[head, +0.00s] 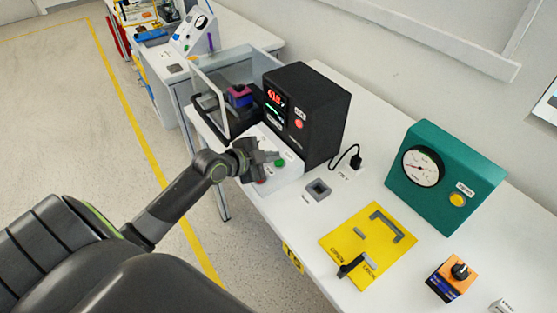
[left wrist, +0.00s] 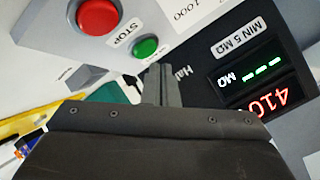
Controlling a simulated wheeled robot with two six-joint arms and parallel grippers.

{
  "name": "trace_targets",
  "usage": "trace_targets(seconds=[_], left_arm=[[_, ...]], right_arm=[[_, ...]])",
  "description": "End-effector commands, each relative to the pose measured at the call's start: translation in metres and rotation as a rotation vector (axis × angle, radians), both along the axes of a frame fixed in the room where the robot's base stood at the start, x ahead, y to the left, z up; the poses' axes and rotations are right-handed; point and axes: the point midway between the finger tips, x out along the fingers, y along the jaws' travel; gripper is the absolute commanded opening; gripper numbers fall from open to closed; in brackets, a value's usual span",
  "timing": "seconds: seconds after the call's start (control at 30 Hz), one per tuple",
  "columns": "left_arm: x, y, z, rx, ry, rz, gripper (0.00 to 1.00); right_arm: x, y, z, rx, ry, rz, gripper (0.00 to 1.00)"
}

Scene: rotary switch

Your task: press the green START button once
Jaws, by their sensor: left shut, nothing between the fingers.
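The green START button (head: 280,162) sits on the sloped white panel in front of the black tester; it also shows in the left wrist view (left wrist: 146,47). A larger red STOP button (left wrist: 98,15) is beside it, mostly hidden by my gripper in the head view. My left gripper (head: 270,157) is shut and empty, over the panel close beside the green button. In the left wrist view its closed fingertips (left wrist: 158,70) appear just below the green button. Whether they touch the panel, I cannot tell. My right gripper is not in view.
The black tester (head: 322,115) with a lit red display stands behind the panel. A clear-walled box (head: 221,75) stands to its left. A grey socket block (head: 318,190), yellow plate (head: 345,243), teal gauge box (head: 470,170) and orange rotary switch box (head: 445,285) lie to the right.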

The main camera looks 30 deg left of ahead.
Motion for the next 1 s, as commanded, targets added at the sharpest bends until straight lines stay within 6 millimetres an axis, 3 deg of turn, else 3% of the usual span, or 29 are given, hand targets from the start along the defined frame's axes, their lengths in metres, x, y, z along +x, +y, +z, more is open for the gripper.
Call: trace_targets(seconds=[0.27, 0.7, 1.0], left_arm=[[-0.001, 0.001, 0.007, 0.002, -0.001, -0.001, 0.00], [-0.013, 0.006, 0.048, 0.002, -0.001, 0.000, 0.00], [-0.014, 0.006, 0.048, 0.001, 0.000, 0.000, 0.00]], right_arm=[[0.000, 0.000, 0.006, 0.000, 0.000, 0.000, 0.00], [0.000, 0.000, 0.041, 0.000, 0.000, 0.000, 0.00], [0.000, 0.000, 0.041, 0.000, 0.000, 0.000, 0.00]])
